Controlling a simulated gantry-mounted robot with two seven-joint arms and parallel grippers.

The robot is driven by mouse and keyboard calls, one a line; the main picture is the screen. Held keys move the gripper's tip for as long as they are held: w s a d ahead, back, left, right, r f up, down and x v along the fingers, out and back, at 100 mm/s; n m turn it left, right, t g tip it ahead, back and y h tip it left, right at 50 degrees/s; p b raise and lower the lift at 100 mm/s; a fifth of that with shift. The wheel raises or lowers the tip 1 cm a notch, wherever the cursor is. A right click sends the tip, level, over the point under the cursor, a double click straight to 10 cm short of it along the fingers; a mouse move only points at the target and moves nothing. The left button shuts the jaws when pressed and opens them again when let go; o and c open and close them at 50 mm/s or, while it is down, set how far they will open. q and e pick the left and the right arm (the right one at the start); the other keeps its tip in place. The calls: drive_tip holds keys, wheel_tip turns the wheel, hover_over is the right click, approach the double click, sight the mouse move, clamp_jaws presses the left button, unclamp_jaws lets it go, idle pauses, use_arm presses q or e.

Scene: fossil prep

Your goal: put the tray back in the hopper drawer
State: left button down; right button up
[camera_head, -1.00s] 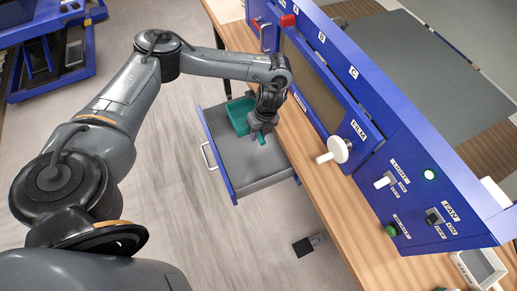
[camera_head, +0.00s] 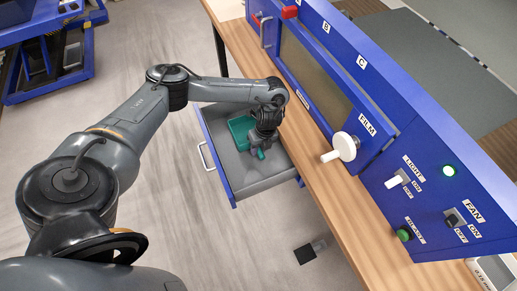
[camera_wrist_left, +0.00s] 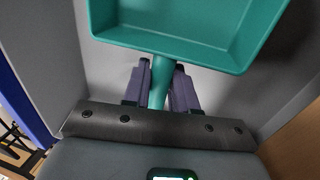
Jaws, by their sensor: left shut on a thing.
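My left gripper (camera_head: 261,152) is over the drawer, shut on the tray's handle (camera_wrist_left: 160,82). In the left wrist view the tray (camera_wrist_left: 172,43) reaches out beyond the fingers, with grey drawer surfaces around it. The wrist hides part of the tray in the head view. My right gripper is not in view.
The wooden bench (camera_head: 322,178) runs along the drawer's right side. The blue cabinet (camera_head: 420,150) stands on it, with a white knob (camera_head: 345,147), switches and a lit green lamp. A small dark object (camera_head: 304,254) lies below the drawer in the picture. A blue cart (camera_head: 62,85) stands at upper left.

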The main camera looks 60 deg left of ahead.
use_arm(q)
drive_tip(key=shift+w+r, duration=0.1)
drive_tip(key=shift+f, duration=0.65)
drive_tip(key=c, duration=0.9)
unclamp_jaws()
drive_tip(key=shift+r, duration=0.15)
wheel_tip(320, 180, up, 13)
drive_tip(key=w+p, duration=0.2)
drive_tip(key=p, duration=0.3)
drive_tip(key=shift+d, duration=0.25)
